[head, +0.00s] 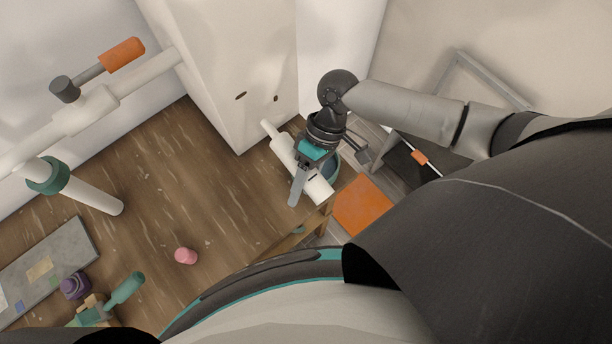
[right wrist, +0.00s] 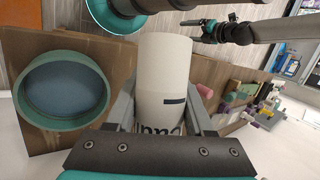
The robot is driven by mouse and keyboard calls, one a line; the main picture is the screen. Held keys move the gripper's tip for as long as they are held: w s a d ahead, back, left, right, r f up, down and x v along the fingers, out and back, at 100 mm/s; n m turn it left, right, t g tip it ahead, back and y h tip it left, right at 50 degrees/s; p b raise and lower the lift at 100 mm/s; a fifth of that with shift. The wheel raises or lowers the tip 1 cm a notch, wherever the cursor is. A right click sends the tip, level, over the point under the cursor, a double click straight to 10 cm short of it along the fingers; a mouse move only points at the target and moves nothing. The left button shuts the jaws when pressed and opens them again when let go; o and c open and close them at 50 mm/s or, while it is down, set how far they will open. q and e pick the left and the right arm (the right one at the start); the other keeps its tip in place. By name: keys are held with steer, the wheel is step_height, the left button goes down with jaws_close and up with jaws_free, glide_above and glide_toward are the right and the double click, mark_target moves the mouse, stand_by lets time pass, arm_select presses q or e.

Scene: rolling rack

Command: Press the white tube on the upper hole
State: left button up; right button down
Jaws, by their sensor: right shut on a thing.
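A white tube (head: 284,153) with a narrower far end is in my right gripper (head: 326,172), beside the tall white cabinet. The right gripper is shut on the tube. In the right wrist view the tube (right wrist: 162,75) lies between the fingers, with a dark mark and lettering on its side. Two small dark holes, a left one (head: 241,96) and a right one (head: 276,98), show on the cabinet face. The tube's narrow end is below them and apart from them. What seems to be my left gripper (right wrist: 195,24) shows small in the right wrist view; its jaws are unclear.
A white pipe with a green ring (head: 48,176) and orange-handled valve (head: 122,54) stands at left. A teal-rimmed round container (right wrist: 60,60) is beside the tube. An orange panel (head: 362,206) is at right.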

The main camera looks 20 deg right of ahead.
steer(key=w+a+b, duration=0.2)
steer(key=w+b, duration=0.1)
steer(key=w, duration=0.3)
steer(key=shift+a+r, duration=0.1)
steer(key=shift+w+a+b, duration=0.2)
steer(key=shift+w+b, duration=0.15)
steer(key=shift+w, duration=0.2)
stand_by(0.8)
steer(key=shift+w+p, duration=0.1)
steer(key=shift+p, duration=0.2)
stand_by(0.8)
steer(key=s+d+p, duration=0.2)
steer(key=s+p, duration=0.2)
steer(key=s, duration=0.2)
steer(key=shift+s+d, duration=0.2)
steer(key=shift+s, duration=0.1)
